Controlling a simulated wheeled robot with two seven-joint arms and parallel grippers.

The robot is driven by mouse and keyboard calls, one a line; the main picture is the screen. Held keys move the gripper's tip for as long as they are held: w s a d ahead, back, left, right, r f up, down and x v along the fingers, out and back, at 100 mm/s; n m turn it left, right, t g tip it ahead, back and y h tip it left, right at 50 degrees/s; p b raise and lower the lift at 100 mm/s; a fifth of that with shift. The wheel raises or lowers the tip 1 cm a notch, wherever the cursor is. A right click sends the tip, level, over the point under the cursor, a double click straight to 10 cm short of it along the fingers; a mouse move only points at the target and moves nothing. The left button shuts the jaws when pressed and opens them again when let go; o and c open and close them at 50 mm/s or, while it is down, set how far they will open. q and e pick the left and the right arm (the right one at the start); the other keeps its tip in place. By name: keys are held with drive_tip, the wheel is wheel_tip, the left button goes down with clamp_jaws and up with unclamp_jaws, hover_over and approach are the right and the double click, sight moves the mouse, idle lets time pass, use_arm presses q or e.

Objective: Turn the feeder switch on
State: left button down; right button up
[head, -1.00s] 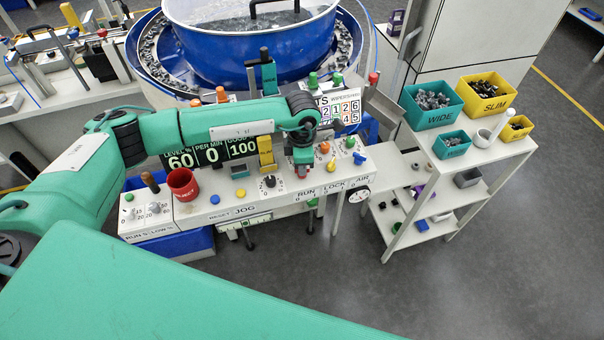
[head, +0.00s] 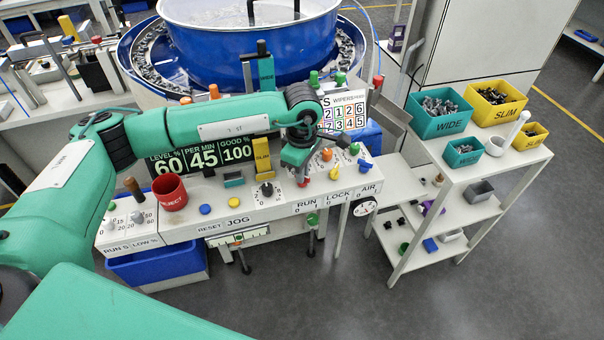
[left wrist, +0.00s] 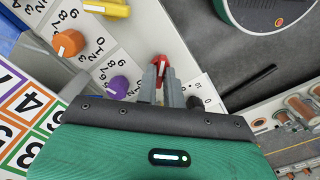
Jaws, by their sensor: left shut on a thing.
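The feeder control panel (head: 225,212) spans the front of the blue bowl feeder (head: 245,50). A small red switch lever (head: 304,182) stands above the RUN label, just under my left gripper (head: 300,170). In the left wrist view, the red lever (left wrist: 160,62) sits between the two grey fingertips (left wrist: 161,78), which are shut on it. The lever's lower part is partly hidden by the fingers. The panel display (head: 203,158) reads LEVEL 60, PER MIN 45, GOOD 100. My right gripper is not in view.
A red REJECT cup (head: 169,192), a black dial (head: 266,191) and several coloured knobs crowd the panel close to the gripper. A white shelf cart (head: 470,205) with teal and yellow parts bins stands right. The floor in front is clear.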

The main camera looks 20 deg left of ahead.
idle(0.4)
use_arm(q)
drive_tip(key=c, duration=1.5)
unclamp_jaws()
wheel_tip(320, 180, up, 14)
drive_tip(key=shift+f+b, duration=0.1)
drive_tip(key=shift+b, duration=1)
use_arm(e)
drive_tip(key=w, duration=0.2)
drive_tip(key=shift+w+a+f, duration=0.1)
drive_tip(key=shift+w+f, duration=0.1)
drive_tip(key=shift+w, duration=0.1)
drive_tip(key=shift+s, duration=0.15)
